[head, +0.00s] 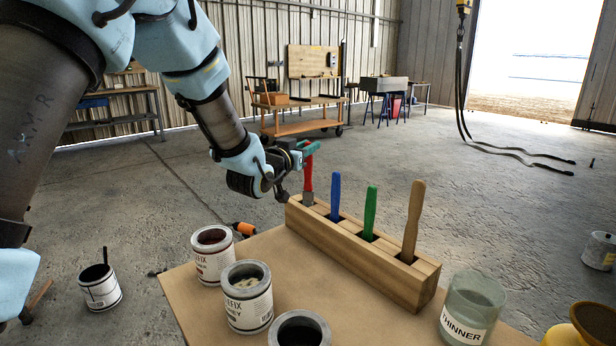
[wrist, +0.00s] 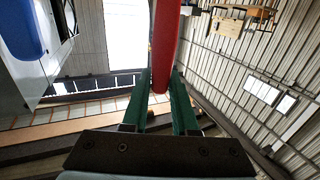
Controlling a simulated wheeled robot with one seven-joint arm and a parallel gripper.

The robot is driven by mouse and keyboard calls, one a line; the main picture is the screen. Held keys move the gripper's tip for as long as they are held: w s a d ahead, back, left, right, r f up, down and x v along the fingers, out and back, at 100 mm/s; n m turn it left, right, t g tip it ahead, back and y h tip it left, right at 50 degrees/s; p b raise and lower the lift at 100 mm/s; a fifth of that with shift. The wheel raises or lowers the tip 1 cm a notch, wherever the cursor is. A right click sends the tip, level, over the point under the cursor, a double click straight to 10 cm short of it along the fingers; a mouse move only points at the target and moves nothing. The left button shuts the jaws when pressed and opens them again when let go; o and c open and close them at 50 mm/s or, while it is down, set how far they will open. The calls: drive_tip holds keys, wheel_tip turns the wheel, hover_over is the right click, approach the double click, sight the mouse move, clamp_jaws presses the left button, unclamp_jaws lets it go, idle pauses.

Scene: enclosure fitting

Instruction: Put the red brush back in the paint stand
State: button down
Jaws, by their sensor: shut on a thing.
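The red brush (head: 309,174) is upright at the far left end of the wooden paint stand (head: 350,252). My gripper (head: 305,148) is shut on the upper part of its red handle. In the wrist view the red handle (wrist: 165,45) runs between my green fingers. The brush's metal collar shows at the rim of the left end slot; its lower end is hidden, so I cannot tell how deep it sits. A blue brush (head: 335,193), a green brush (head: 370,209) and a tan wooden brush (head: 413,218) stand in the other slots.
The board tabletop (head: 205,304) also carries paint cans (head: 212,252) (head: 247,297) at the front left and a thinner jar (head: 471,306) at the right. An orange-handled tool (head: 244,229) lies behind the cans. Another can (head: 99,287) stands on the floor.

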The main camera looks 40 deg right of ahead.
hover_over(308, 191)
drive_tip(key=shift+w+d+f, duration=0.1)
drive_tip(key=shift+w+f, duration=0.05)
drive_tip(key=shift+f, duration=1.05)
drive_tip(key=shift+w+d+f, duration=0.1)
drive_tip(key=shift+f, duration=1.2)
drive_tip(key=c, duration=0.7)
unclamp_jaws()
drive_tip(key=shift+r, duration=0.2)
